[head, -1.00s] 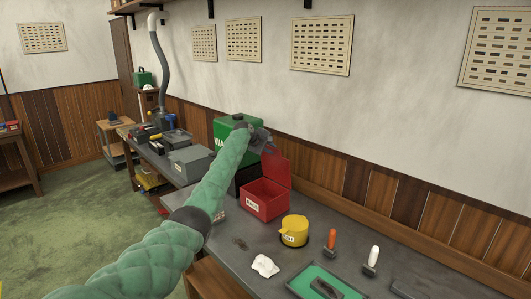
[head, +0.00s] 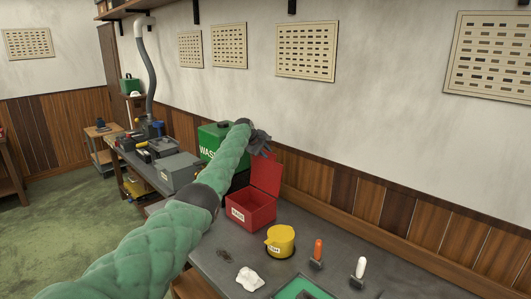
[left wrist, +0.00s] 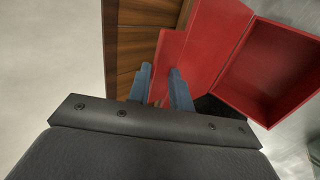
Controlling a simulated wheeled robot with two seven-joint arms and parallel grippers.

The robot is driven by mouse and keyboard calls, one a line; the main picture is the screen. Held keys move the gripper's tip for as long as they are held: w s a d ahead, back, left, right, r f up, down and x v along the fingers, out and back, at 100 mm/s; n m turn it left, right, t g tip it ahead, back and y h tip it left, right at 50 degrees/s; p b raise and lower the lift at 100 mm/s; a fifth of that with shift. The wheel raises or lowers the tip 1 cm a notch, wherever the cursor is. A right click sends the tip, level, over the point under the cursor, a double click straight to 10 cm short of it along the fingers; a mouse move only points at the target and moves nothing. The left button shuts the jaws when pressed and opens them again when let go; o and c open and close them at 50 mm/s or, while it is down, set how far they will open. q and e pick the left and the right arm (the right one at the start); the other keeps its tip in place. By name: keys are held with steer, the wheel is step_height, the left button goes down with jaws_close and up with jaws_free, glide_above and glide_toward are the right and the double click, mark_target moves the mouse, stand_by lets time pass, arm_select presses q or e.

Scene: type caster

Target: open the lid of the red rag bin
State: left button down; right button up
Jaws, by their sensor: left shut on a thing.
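The red rag bin (head: 238,214) stands on the grey workbench with a white label on its front. Its red lid (head: 267,174) stands open, raised at the back of the bin. In the left wrist view the open box (left wrist: 278,72) shows an empty-looking red interior, and the lid (left wrist: 200,40) lies beside it. My left gripper (head: 262,145) is at the lid's upper edge. Its two blue fingers (left wrist: 161,88) are shut on the lid; the exact contact is partly hidden. My right gripper is not in view.
A green waste can (head: 208,142) stands behind my left arm, with a grey box (head: 180,172) to its left. A yellow tin (head: 281,241), a white rag (head: 249,279) and upright-handled tools (head: 318,252) are nearer on the bench. The wood-panelled wall (head: 310,178) is close behind the lid.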

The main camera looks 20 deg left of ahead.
arm_select(q)
steer(key=shift+d, duration=0.1)
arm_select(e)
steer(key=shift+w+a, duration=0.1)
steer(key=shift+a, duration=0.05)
arm_select(q)
steer(key=c, duration=1.6)
jaws_free()
steer(key=shift+o, duration=0.2)
steer(key=shift+w, duration=0.15)
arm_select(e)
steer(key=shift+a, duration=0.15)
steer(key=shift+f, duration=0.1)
